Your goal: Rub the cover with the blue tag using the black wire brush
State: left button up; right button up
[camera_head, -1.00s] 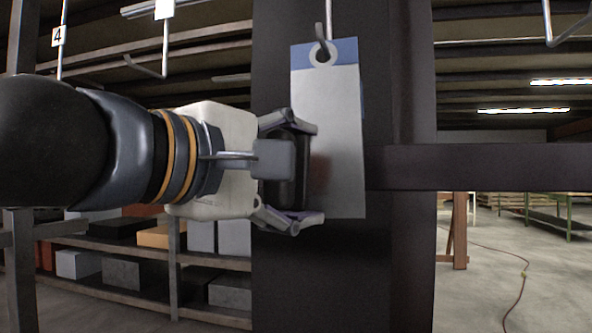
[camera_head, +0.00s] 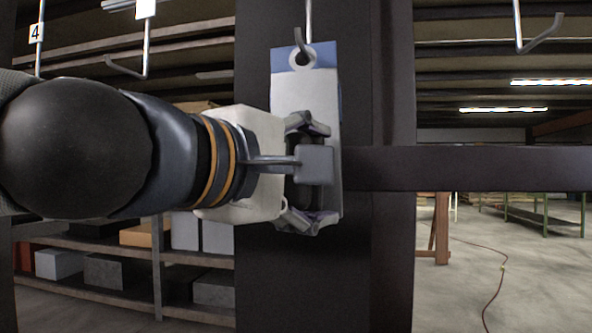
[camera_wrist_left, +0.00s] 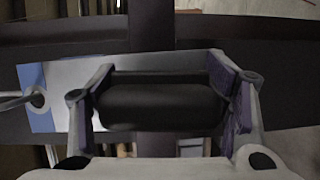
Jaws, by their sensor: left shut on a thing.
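The cover is a flat grey plate (camera_head: 305,92) with a blue tag across its top. It hangs upright from a metal hook, in front of a dark post. It also shows in the left wrist view (camera_wrist_left: 65,75), with its blue end (camera_wrist_left: 33,98) at left. My left gripper (camera_head: 325,173) is in front of the plate's lower half and hides much of it. It is shut on the black wire brush (camera_wrist_left: 160,106), a dark rounded body between the fingers. Whether the brush touches the plate I cannot tell. My right gripper is not in view.
A dark post (camera_head: 275,285) stands behind the plate, with a dark horizontal beam (camera_head: 470,168) running right. More hooks (camera_head: 540,35) hang at upper right and left, one with a tag marked 4 (camera_head: 37,33). Shelves with boxes (camera_head: 105,270) stand at lower left.

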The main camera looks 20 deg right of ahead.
pick_arm(q)
jog(key=w+a, duration=0.2)
jog(key=a, duration=0.1)
jog(key=shift+w+a, duration=0.15)
jog(key=shift+w, duration=0.15)
jog(key=shift+s+a+r, duration=0.1)
jog(key=shift+s+a, duration=0.45)
jog(key=shift+s, duration=0.25)
jog(key=shift+s+a, duration=0.5)
jog(key=shift+s, duration=0.35)
jog(key=shift+s+a+r, duration=0.1)
jog(key=shift+s+a, duration=0.45)
jog(key=shift+s, duration=0.25)
jog(key=shift+s, duration=0.1)
jog(key=shift+s+a, duration=0.85)
jog(key=shift+s, duration=0.3)
